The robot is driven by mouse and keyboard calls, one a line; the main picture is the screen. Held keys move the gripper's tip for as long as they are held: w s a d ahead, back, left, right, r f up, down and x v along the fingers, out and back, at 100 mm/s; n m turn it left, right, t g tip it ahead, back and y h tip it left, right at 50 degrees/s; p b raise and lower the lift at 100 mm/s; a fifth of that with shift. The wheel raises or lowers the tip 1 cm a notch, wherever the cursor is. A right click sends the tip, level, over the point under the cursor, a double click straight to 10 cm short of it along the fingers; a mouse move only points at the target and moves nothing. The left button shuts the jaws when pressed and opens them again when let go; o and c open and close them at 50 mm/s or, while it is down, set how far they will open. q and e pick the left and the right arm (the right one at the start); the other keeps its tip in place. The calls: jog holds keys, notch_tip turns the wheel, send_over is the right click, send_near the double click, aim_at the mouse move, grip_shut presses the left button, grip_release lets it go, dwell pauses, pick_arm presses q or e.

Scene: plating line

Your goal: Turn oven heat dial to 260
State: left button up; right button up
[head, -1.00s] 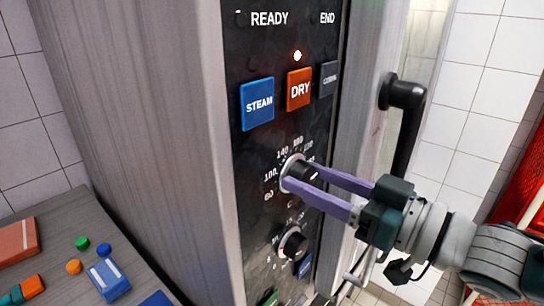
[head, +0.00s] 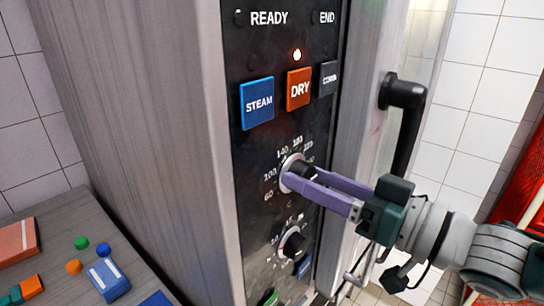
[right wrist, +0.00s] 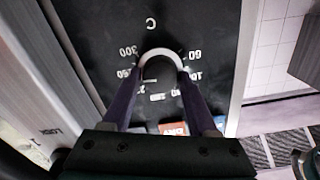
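The oven heat dial (head: 298,168) is a dark round knob with a pale ring on the black control panel (head: 250,205). Numbers from 60 to 300 run around it. My right gripper (head: 299,178) has its two purple fingers on either side of the knob and looks shut on it. The right wrist view shows the dial (right wrist: 160,68) between the fingertips of the gripper (right wrist: 160,78), with 300 and 60 on opposite sides. The dial's pointer is too unclear to read. My left gripper is not in view.
Above the dial are blue STEAM (head: 257,103), orange DRY (head: 299,89) and dark (head: 328,79) buttons and a lit lamp (head: 297,55). A second dial (head: 293,244) sits below. A black door handle (head: 404,95) stands close right of the panel. A counter (head: 60,225) holds small coloured items.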

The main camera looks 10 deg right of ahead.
jog(key=o, duration=0.4)
jog(key=b+v, duration=0.1)
jog(key=v, duration=0.9)
